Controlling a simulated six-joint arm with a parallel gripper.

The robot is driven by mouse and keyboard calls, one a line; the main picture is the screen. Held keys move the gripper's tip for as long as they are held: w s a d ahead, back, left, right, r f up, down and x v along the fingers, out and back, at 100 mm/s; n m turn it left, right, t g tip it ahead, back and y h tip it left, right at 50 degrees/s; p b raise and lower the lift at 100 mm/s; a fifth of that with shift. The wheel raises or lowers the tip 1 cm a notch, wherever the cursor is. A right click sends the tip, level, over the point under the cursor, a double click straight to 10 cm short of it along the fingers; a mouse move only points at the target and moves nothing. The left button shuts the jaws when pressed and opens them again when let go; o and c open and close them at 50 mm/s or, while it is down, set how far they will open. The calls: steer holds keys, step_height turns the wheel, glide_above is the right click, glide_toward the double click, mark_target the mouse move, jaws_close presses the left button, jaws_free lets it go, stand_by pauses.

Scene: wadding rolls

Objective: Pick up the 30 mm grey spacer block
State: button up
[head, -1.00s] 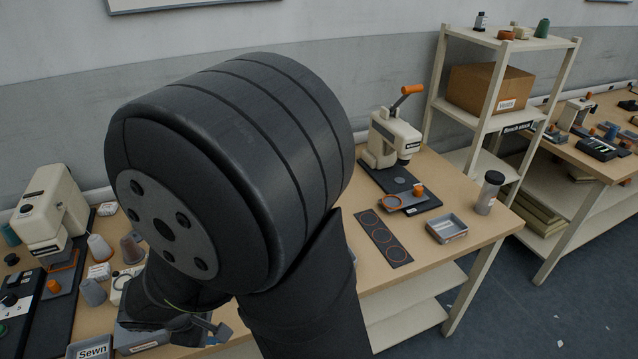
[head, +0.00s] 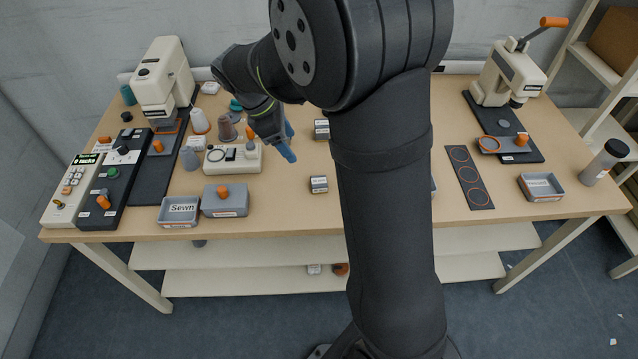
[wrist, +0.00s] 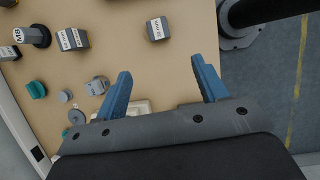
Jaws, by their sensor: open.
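Two small grey blocks with white labels stand on the bench left of my arm in the head view: a front one (head: 318,184) and one farther back (head: 321,129). The wrist view shows a labelled grey block (wrist: 158,29) ahead of my fingers and another (wrist: 72,39) to its left. The label print is too small for me to tell which is 30 mm. My gripper (head: 288,145) has blue fingers, above the bench and left of the blocks. In the wrist view my gripper (wrist: 161,68) is open with nothing between its fingertips.
A grey lidded box (head: 225,201) and a tray marked Sewn (head: 179,212) stand at the front left. A cream device (head: 233,159) lies behind them. My arm hides the bench middle.

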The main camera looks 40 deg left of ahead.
mark_target(318, 181)
steer(key=x, duration=1.7)
steer(key=shift+w+a+f, duration=0.1)
steer(key=shift+f, duration=0.05)
steer(key=shift+c, duration=0.3)
steer(key=c, duration=1)
